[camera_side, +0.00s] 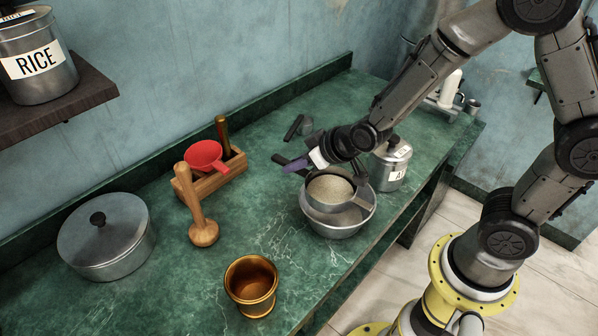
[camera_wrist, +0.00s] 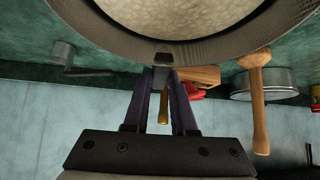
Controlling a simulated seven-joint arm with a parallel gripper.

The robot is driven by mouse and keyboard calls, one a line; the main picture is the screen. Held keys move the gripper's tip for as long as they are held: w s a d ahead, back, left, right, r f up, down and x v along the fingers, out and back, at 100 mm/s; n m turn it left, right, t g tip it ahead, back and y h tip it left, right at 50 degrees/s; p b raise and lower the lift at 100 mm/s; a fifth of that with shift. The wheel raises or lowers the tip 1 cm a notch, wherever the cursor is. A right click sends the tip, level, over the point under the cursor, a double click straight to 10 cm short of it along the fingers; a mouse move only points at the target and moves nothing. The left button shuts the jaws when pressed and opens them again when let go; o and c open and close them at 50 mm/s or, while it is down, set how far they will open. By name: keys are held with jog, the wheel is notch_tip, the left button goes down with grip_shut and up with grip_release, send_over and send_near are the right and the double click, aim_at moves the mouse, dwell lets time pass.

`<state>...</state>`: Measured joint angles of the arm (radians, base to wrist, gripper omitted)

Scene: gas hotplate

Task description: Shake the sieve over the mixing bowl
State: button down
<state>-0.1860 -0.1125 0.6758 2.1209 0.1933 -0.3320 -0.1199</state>
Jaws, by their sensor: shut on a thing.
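The sieve (camera_side: 331,190) is a round pan with a pale, grainy fill, held above the grey metal mixing bowl (camera_side: 340,226). In the side view it sits over the bowl's opening and hides part of its inside; I cannot tell whether they touch. My gripper (camera_side: 300,164) has purple fingers and is at the sieve's handle side. In the wrist view the sieve's rim (camera_wrist: 110,30) fills the top, and my gripper (camera_wrist: 162,78) is shut on its short dark handle. The bowl is hidden in the wrist view.
A lidded metal canister (camera_side: 391,165) stands close to the bowl's right. A bronze mortar (camera_side: 251,285), a wooden masher (camera_side: 204,231), a lidded pot (camera_side: 105,238) and a wooden box (camera_side: 214,180) with a red funnel (camera_side: 204,155) stand leftward. The counter between is clear.

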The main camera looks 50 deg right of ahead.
notch_tip(320, 180, up, 7)
jog(key=shift+f, duration=0.1)
jog(key=shift+s+d+f, duration=0.25)
jog(key=shift+d+f, duration=0.2)
jog(key=shift+f, duration=0.05)
jog(key=shift+s+d+f, duration=0.1)
jog(key=shift+s+f, duration=0.1)
jog(key=shift+f, duration=0.2)
jog(key=shift+s+d+f, duration=0.1)
jog(key=shift+s+f, duration=0.05)
jog(key=shift+f, duration=0.25)
jog(key=shift+f, duration=0.25)
jog(key=shift+f, duration=1.05)
jog(key=shift+f, duration=0.1)
jog(key=shift+d, duration=0.2)
